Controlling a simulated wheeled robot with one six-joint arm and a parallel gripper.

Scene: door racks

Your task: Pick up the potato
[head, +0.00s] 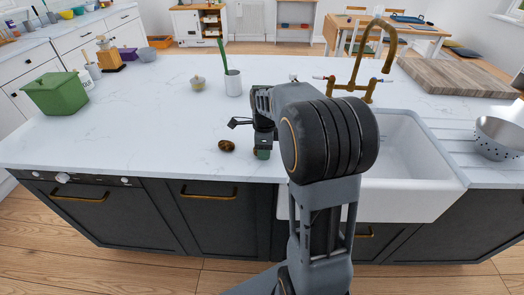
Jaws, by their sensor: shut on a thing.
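A small brown, rounded thing (227,146), which looks like the potato, lies on the white countertop near its front edge. My gripper (262,148) is just to the right of it, low over the counter and apart from it. A small dark green thing (262,155) shows at the fingertips, and my gripper appears shut on it. The fingers and my arm hide most of that thing, so I cannot tell what it is or whether it touches the counter.
A white mug (233,83) with a green stalk and a small pale pot (197,84) stand behind. A sink (408,150) with a brass tap (365,55) is at right. A green bin (56,93) stands far left. The counter's left middle is clear.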

